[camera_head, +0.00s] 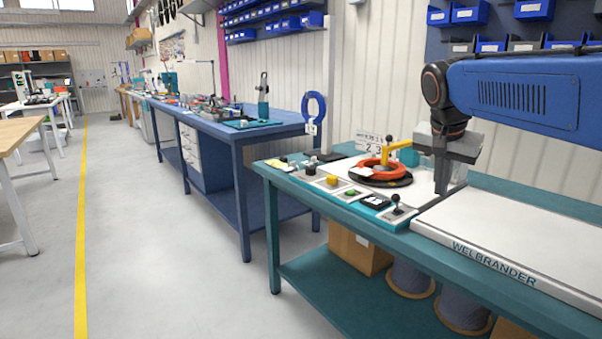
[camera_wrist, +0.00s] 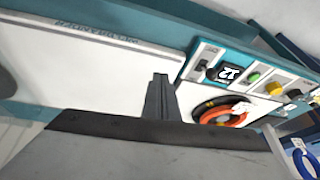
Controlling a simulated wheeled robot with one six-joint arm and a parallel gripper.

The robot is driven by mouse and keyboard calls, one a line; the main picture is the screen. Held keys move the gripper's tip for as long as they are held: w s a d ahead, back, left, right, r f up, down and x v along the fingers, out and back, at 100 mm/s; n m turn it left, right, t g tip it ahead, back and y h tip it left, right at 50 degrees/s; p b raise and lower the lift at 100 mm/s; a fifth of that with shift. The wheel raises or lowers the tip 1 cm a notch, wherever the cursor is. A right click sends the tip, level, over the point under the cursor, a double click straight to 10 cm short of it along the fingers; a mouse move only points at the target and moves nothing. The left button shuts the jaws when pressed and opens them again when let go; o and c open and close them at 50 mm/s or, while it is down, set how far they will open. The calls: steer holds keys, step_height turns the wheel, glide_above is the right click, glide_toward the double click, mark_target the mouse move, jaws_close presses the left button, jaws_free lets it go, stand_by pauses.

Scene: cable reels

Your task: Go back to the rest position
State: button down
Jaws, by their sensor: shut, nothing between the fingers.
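My gripper (camera_head: 440,190) hangs from the blue arm at the right of the head view, pointing down over the white part of the teal bench (camera_head: 296,200). In the wrist view the gripper (camera_wrist: 160,78) shows as two grey fingers close together, with nothing between them. An orange cable coil (camera_head: 366,172) lies on a black round plate to the left of my gripper, apart from it. The coil also shows in the wrist view (camera_wrist: 212,115), partly hidden by the gripper body.
A yellow arm (camera_head: 400,148) stands over the coil. A control strip with a yellow button (camera_head: 332,180), a green button (camera_head: 351,193) and a black-knobbed lever (camera_head: 396,200) runs along the front edge. A white panel (camera_head: 520,245) lies at right. A blue ring (camera_head: 307,113) hangs on a post.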

steer(key=s+a+f+n+y, duration=0.1)
steer(key=s+f+n, duration=0.3)
steer(key=s+f, duration=0.6)
steer(key=s+a+f+n+t+y, duration=0.1)
steer(key=s+f+n, duration=0.3)
steer(key=s+f, duration=0.7)
steer(key=s+a, duration=0.1)
steer(key=s, duration=0.3)
steer(key=shift+s+a+f+n+y, duration=0.3)
steer(key=shift+s+a+n+y, duration=0.05)
steer(key=shift+s+n+y, duration=0.05)
